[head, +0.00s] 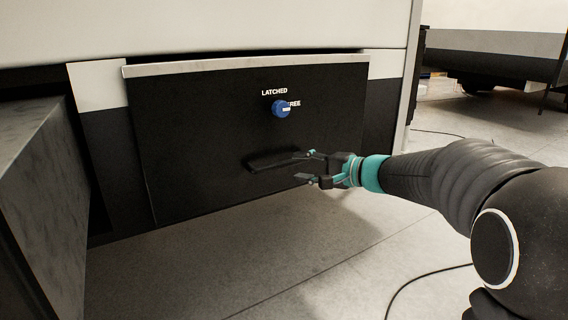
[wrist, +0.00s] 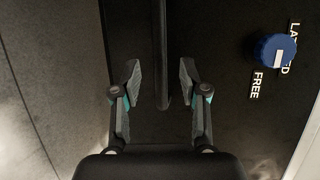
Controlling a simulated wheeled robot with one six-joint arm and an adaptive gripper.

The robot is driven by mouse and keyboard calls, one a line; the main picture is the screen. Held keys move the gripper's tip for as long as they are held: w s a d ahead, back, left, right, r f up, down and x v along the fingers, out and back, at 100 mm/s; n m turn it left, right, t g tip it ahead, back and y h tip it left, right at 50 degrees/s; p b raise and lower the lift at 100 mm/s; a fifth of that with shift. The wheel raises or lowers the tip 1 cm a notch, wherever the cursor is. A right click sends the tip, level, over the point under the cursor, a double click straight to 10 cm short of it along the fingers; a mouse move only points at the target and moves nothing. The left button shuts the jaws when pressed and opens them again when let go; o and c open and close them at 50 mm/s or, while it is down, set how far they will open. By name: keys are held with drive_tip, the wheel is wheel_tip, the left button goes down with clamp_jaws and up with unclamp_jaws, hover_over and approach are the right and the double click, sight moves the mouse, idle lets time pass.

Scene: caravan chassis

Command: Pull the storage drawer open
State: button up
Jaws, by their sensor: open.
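The storage drawer (head: 200,135) has a wide black front with a pale top edge, set under the white caravan body. Its front stands slightly proud of the side panels; I cannot tell if it is open. A black bar handle (head: 268,162) runs across its lower middle. A blue knob (head: 279,108) sits above, its white mark pointing towards FREE; the knob also shows in the wrist view (wrist: 272,50). My gripper (head: 306,166) is open at the handle's right part. In the wrist view, the handle (wrist: 160,50) lies between the spread fingers (wrist: 160,85), apparently touching neither.
A grey box-like block (head: 40,190) stands at the left, near the drawer's left side. The grey floor (head: 270,270) in front of the drawer is clear except for a thin black cable (head: 425,275). Another vehicle body (head: 490,45) stands at the back right.

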sight(286, 164)
drive_tip(key=shift+p+x, duration=0.35)
drive_tip(key=shift+x, duration=2.7)
drive_tip(key=shift+f, duration=0.1)
clamp_jaws()
